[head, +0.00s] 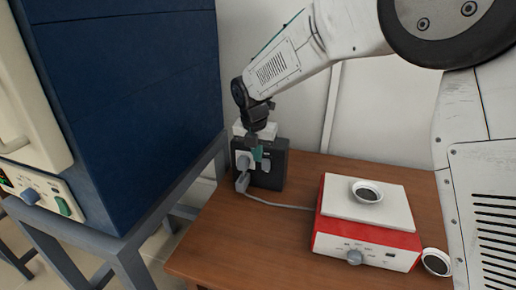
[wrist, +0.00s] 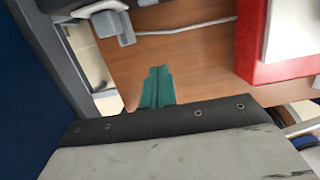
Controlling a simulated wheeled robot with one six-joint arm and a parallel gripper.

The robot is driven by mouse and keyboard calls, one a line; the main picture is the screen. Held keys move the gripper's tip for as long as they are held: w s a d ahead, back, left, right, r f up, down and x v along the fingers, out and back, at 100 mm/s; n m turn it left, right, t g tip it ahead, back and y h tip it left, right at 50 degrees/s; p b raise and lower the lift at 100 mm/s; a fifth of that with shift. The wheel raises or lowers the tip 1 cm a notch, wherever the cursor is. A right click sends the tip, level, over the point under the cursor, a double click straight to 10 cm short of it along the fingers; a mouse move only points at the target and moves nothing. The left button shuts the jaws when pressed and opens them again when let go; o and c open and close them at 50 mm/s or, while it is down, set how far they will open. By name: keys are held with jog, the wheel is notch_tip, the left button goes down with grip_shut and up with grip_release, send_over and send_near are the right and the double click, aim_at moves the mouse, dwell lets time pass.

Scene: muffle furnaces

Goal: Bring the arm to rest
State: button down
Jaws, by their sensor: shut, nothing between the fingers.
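My gripper (head: 257,154) hangs at the end of my white arm, in front of the dark box at the back left of the wooden table. Its green fingers are together with nothing between them. They also show in the wrist view (wrist: 158,78), above the brown table top. I cannot tell from these views whether the fingers touch the dark box (head: 273,169) or only pass in front of it.
A red hotplate (head: 330,242) with a pale top bears a small dish (head: 368,191). Another dish (head: 436,262) lies at its right. A cable (head: 280,205) runs from the dark box to the hotplate. A blue furnace (head: 130,90) stands left on a grey frame. The table's front left is clear.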

jog(key=s+d+r+m, duration=0.3)
jog(key=s+d+m, duration=0.7)
jog(key=s+m, duration=0.1)
jog(key=s+d+r+m, duration=0.3)
jog(key=s+d+m, duration=0.7)
jog(key=s, duration=0.4)
jog(key=s+d+r+m, duration=0.4)
jog(key=s+d+m, duration=0.6)
jog(key=s+m, duration=0.2)
jog(key=shift+s+g+y, duration=0.2)
jog(key=shift+g+y, duration=0.1)
jog(key=shift+g, duration=0.1)
